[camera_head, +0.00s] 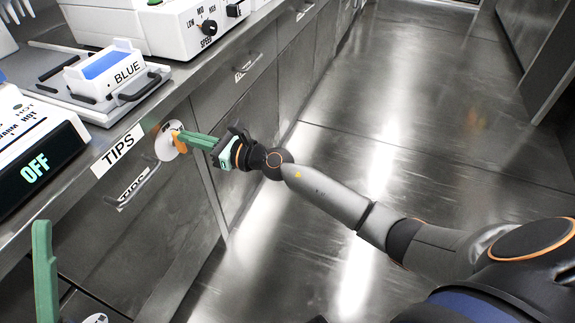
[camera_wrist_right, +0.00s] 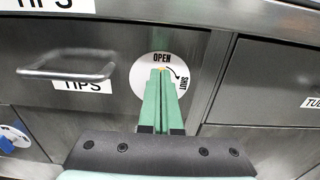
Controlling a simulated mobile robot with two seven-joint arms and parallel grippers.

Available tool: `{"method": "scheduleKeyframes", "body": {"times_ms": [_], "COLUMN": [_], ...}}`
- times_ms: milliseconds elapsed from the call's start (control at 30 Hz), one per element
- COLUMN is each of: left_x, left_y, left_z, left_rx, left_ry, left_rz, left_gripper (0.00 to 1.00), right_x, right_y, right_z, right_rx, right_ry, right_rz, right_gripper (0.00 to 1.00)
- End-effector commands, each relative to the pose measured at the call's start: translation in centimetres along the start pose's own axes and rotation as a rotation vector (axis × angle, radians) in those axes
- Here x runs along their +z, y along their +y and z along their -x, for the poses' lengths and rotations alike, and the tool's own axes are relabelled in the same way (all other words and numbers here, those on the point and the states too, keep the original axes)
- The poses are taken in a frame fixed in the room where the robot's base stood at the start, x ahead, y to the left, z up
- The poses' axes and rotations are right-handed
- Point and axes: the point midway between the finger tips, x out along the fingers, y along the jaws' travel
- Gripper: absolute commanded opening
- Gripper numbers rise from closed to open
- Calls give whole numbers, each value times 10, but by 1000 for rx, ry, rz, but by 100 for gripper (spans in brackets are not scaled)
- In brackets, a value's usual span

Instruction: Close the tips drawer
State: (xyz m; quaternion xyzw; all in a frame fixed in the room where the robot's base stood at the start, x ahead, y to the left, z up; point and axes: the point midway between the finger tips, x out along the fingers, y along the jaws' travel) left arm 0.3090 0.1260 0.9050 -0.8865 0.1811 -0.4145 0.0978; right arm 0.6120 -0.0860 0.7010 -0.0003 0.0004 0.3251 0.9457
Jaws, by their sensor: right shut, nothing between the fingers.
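The tips drawer (camera_head: 120,220) is in the cabinet front below the counter, with a TIPS label and a bar handle (camera_head: 135,187); the handle also shows in the right wrist view (camera_wrist_right: 68,68). It looks about flush with the cabinet. Right of the handle is a white dial (camera_wrist_right: 146,88) marked OPEN and SHUT with an arrow; its orange knob (camera_head: 178,142) is largely hidden by my fingers in the wrist view. My right gripper (camera_head: 183,137) is shut and empty, its tips at the knob; contact is unclear. One green finger of my left gripper (camera_head: 45,270) shows at lower left.
A TIPS label (camera_head: 117,150) marks the counter edge above. On the counter stand a BLUE box (camera_head: 105,70), a device reading OFF (camera_head: 35,165) and a speed-knob device (camera_head: 150,25). Another drawer (camera_wrist_right: 265,80) is to the right. The floor (camera_head: 340,150) to the right is clear.

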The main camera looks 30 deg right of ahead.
Motion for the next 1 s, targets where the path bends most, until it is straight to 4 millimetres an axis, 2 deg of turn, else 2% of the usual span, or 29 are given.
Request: {"method": "scheduleKeyframes", "body": {"times_ms": [400, 1000], "left_x": [1, 4], "left_y": [4, 5], "left_z": [1, 4], "left_rx": [5, 6], "left_ry": [-2, -2], "left_rz": [14, 14], "left_gripper": [50, 50], "right_x": [2, 2], "right_y": [0, -7], "right_z": [-13, -10], "right_rx": [-2, -3], "right_ry": [-3, -8], "right_rz": [2, 2], "right_gripper": [0, 0]}}
